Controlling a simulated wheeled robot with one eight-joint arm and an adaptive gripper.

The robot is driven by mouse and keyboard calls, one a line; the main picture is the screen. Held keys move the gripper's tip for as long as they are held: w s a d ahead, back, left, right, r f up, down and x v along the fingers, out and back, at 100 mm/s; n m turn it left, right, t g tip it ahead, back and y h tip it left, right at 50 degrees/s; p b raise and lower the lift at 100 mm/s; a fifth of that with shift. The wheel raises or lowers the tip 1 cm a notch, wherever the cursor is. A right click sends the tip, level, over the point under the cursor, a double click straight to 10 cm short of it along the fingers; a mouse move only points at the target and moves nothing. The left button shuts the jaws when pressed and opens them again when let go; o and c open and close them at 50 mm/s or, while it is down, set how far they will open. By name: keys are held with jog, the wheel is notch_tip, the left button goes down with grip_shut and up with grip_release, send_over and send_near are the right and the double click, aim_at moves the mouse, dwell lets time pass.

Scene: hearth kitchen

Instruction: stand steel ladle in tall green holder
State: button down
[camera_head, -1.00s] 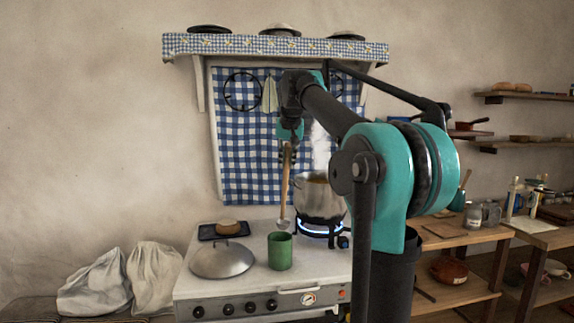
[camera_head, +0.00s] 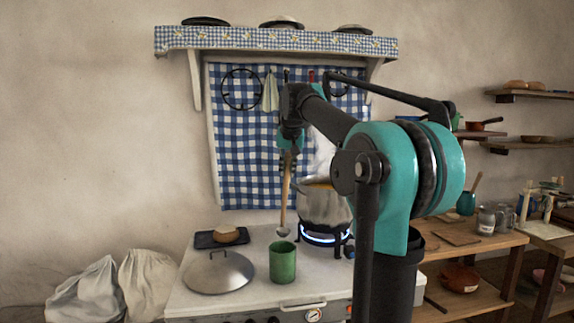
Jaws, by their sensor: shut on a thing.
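The steel ladle (camera_head: 285,205) hangs nearly upright from my gripper (camera_head: 288,160), with its long wooden-coloured handle up and its small steel bowl down. My gripper is shut on the upper part of the handle. The tall green holder (camera_head: 282,264) stands upright on the white stove top. The ladle's bowl appears just above the holder's rim in the picture; I cannot tell how far behind or over the opening it is. The finger details are dark and small.
A steaming pot (camera_head: 325,204) stands on a lit blue burner (camera_head: 318,239) right of the ladle. A round metal lid (camera_head: 218,272) lies left of the holder. A dark tray (camera_head: 220,239) with a round brown item sits behind the lid. A shelf (camera_head: 275,40) is above.

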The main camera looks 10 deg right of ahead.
jog(key=shift+d+f, duration=0.1)
jog(key=shift+f, duration=1.2)
jog(key=shift+s+a+f, duration=0.1)
jog(key=shift+a+f, duration=0.05)
jog(key=shift+f, duration=2)
jog(key=shift+a+f, duration=0.1)
jog(key=shift+f, duration=2)
jog(key=c, duration=1.4)
grip_release()
jog(key=v, duration=1.2)
